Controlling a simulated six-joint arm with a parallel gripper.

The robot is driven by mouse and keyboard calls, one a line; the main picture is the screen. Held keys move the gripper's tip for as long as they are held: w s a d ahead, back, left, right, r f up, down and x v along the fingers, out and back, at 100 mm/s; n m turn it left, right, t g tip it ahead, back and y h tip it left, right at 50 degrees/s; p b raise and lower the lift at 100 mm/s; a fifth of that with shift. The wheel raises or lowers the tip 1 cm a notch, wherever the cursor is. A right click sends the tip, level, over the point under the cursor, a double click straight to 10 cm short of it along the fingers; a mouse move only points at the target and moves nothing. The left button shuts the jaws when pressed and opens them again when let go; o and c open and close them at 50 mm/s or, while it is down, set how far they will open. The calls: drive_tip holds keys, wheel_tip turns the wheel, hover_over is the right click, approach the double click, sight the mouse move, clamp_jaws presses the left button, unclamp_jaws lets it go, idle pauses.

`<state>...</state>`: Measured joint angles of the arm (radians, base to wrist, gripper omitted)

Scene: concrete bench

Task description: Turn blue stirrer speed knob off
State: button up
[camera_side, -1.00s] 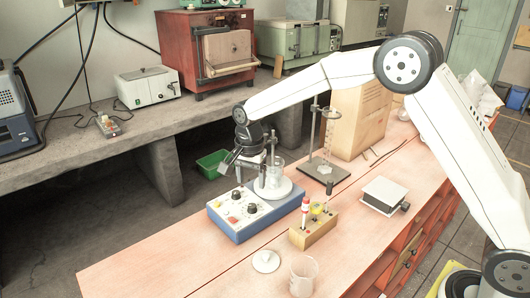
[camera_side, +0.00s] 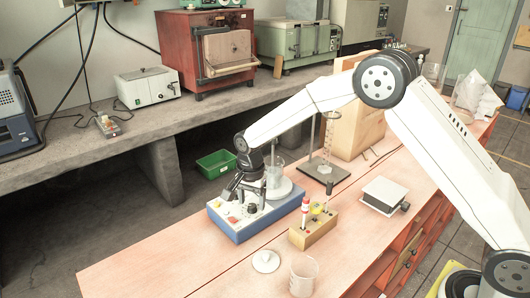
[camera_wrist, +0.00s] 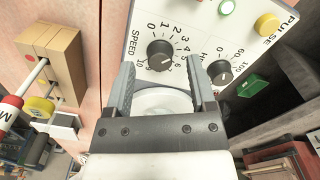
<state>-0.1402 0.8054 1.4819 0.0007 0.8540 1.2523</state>
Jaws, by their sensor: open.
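The blue stirrer (camera_side: 262,222) is a blue box with a white sloped panel on the bench. In the wrist view, its black SPEED knob (camera_wrist: 160,54) sits beside a printed number scale, just beyond and between my fingertips. Its pointer is too small to read surely. A second black knob (camera_wrist: 220,71), by a scale reaching 100, lies right of my right finger. My gripper (camera_wrist: 161,64) is open and empty. In the side view, my gripper (camera_side: 232,192) is low over the panel and hides part of it. I cannot tell if the fingers touch it.
A glass beaker (camera_side: 274,178) stands on the stirrer's round plate, close behind my gripper. A wooden block (camera_side: 314,232) with upright tools stands right of the stirrer. A white disc (camera_side: 266,261) and an empty beaker (camera_side: 303,274) are nearer the front. The front-left bench is clear.

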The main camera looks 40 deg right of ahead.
drive_tip(key=shift+f, duration=0.65)
clamp_jaws()
drive_tip(key=shift+n, duration=0.3)
drive_tip(key=n, duration=0.6)
drive_tip(key=shift+n, duration=0.3)
drive_tip(key=n, duration=0.3)
drive_tip(key=shift+n, duration=2.4)
